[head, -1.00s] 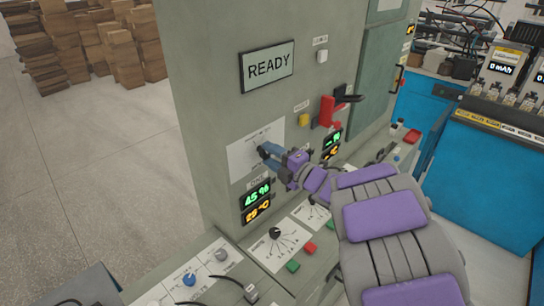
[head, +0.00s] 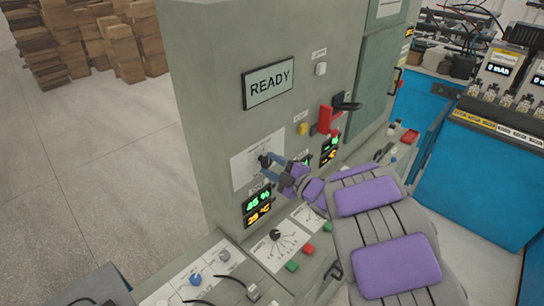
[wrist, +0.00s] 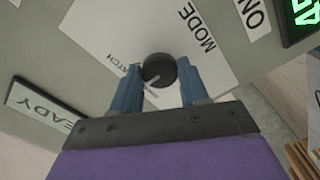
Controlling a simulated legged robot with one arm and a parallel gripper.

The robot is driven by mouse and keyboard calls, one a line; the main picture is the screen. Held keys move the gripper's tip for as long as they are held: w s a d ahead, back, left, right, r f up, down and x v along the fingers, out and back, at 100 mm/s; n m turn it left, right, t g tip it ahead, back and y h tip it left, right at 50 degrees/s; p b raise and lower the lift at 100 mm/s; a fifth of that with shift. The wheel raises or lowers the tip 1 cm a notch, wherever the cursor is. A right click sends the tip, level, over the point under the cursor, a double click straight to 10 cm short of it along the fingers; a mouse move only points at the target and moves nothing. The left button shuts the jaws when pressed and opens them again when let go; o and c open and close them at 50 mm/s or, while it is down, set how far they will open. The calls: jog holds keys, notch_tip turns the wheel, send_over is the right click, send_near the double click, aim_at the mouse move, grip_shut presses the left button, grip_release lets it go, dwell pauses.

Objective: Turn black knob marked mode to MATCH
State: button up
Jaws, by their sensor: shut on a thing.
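The black mode knob (wrist: 158,70) sits on a white plate (wrist: 118,28) printed MODE on the grey cabinet. In the wrist view, one blue finger of my gripper (wrist: 158,76) is on each side of the knob, and the gripper is shut on it. A pale pointer line shows at the knob's lower edge. The MATCH label (wrist: 129,58) is partly hidden beside the left finger. In the head view my gripper (head: 268,171) reaches the white plate (head: 245,165) from the right, and the knob is hard to make out there.
A READY screen (head: 268,82) is above the plate, and a red handle (head: 328,117) is to the right. Green and orange readouts (head: 257,206) sit just below. A console with another dial (head: 275,235) and buttons lies under my arm. Open floor (head: 90,160) is at left.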

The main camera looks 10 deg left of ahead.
jog(key=m+p, duration=0.6)
jog(key=shift+s+f, duration=0.1)
jog(key=shift+f, duration=0.2)
jog(key=shift+p, duration=0.35)
jog(key=o, duration=1.1)
jog(key=shift+r, duration=0.1)
jog(key=shift+c, duration=0.2)
jog(key=v, duration=1.7)
jog(key=shift+d+b, duration=0.15)
jog(key=shift+b, duration=0.2)
